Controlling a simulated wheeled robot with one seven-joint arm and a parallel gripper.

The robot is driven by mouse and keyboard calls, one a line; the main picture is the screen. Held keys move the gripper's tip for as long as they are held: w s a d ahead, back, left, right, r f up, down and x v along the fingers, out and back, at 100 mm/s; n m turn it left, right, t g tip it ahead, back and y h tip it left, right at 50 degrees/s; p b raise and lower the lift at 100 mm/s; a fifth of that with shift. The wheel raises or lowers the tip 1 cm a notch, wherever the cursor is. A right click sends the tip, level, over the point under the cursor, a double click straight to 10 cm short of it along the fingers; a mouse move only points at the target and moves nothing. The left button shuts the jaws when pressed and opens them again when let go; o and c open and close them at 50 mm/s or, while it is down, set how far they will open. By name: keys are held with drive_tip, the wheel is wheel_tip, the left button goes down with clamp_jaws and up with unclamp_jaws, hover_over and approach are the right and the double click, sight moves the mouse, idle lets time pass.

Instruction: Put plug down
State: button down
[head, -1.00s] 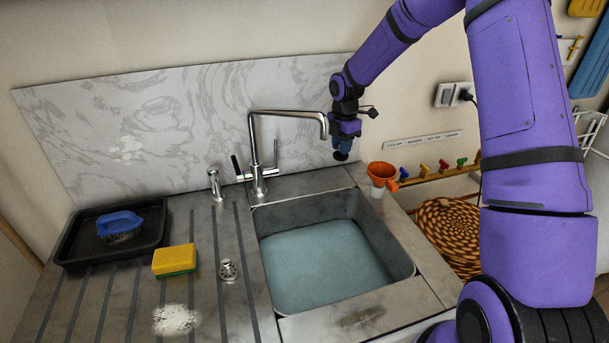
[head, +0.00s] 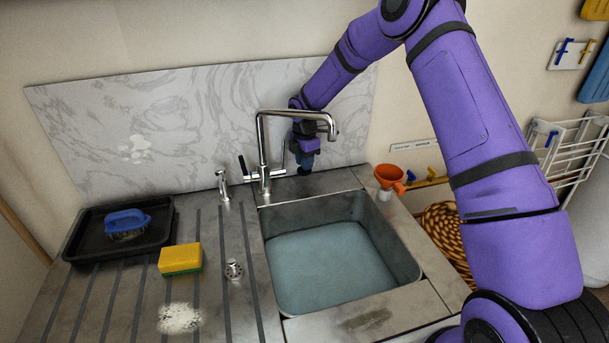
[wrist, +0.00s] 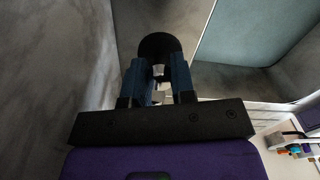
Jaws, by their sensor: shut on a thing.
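My gripper (head: 306,162) is low over the counter behind the sink, just right of the tap's base. It is shut on the plug (wrist: 160,44), a dark round piece between its two blue fingers in the wrist view, where the gripper also shows (wrist: 157,72). In the head view the plug is too small and dark to tell clearly; I cannot tell whether it touches the counter. The sink (head: 408,262) holds bluish water and lies in front of the gripper.
The tall tap (head: 264,155) stands close left of my gripper. An orange funnel (head: 389,175) is at the sink's back right corner. A yellow sponge (head: 180,258), a metal strainer (head: 233,269) and a black tray (head: 85,250) with a blue brush (head: 127,222) are on the left.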

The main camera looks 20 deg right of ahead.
sight(305, 174)
drive_tip(key=shift+f, duration=2.65)
drive_tip(key=shift+f, duration=0.15)
drive_tip(key=c, duration=1)
unclamp_jaws()
drive_tip(key=shift+o, duration=0.2)
wheel_tip(305, 174, up, 12)
drive_tip(key=shift+r, duration=0.2)
